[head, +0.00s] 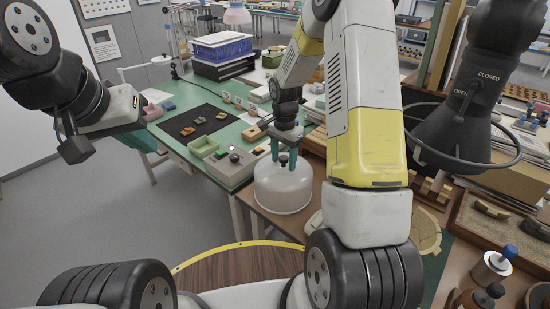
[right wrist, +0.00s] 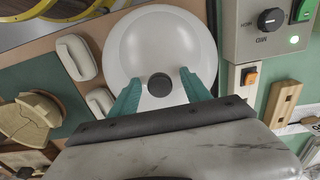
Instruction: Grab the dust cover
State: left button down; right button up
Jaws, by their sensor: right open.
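The dust cover (head: 283,190) is a pale, translucent dome with a black knob (head: 284,161) on top. It stands on the brown bench top, and the right wrist view shows the cover (right wrist: 162,40) from above. My right gripper (head: 284,157) points down at the knob, its teal fingers open. In the right wrist view the fingers (right wrist: 160,78) lie on either side of the knob (right wrist: 159,85), with visible gaps to it. My left gripper (head: 75,148) is at the far left, away from the cover; its jaws cannot be made out.
A grey control box (head: 232,165) with a green light stands close left of the cover. Pale rounded blocks (right wrist: 75,57) lie beside the cover in the right wrist view. A black mat (head: 195,125) with sherds lies on the green table. A lamp-like black hood (head: 450,130) hangs at right.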

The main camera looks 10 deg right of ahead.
grip_shut()
dwell(1.4)
